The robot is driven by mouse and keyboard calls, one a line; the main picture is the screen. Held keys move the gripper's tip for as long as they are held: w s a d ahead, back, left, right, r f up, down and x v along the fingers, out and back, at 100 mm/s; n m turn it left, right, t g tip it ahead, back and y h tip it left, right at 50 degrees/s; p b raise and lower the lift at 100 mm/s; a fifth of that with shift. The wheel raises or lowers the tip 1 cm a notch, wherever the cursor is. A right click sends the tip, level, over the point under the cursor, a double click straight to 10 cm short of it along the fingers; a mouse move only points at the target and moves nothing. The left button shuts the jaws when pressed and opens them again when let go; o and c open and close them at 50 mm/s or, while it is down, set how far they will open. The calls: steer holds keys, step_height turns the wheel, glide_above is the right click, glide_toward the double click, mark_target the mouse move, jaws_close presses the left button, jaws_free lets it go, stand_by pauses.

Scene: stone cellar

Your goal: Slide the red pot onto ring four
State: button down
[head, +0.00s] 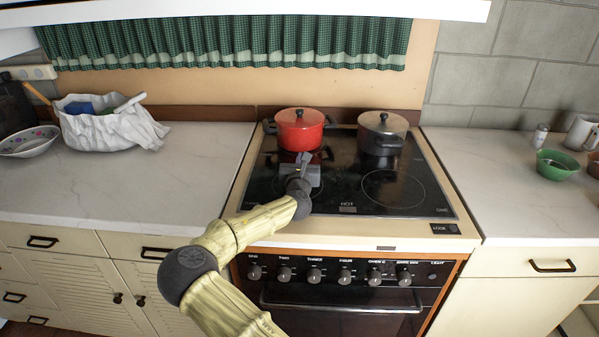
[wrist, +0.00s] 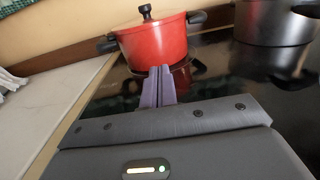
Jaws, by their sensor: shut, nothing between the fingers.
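The red pot (head: 299,130) stands upright on the back left of the black glass hob (head: 346,200). It has a red lid with a dark knob and dark side handles. In the wrist view the red pot (wrist: 153,46) is straight ahead of my fingertips. My gripper (head: 304,158) is shut and empty, low over the hob on the near side of the pot. In the wrist view the closed fingers of my gripper (wrist: 159,74) overlap the pot's lower edge, and I cannot tell whether they touch it. My arm hides part of the front left ring. No ring numbers are readable.
A dark grey lidded pot (head: 382,133) stands on the back right of the hob. The front right ring (head: 393,189) is bare. A white bag (head: 112,125) and a bowl (head: 28,141) are on the left counter; a green bowl (head: 556,164) is on the right.

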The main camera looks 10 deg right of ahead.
steer(key=v, duration=0.3)
steer(key=d+v, duration=0.1)
steer(key=shift+s+a+r, duration=0.1)
steer(key=shift+s+a, duration=0.05)
steer(key=shift+s, duration=0.2)
steer(key=shift+s+a, duration=0.1)
steer(key=shift+s, duration=0.1)
steer(key=shift+s+a, duration=0.1)
steer(key=shift+a, duration=0.2)
steer(key=shift+r, duration=0.1)
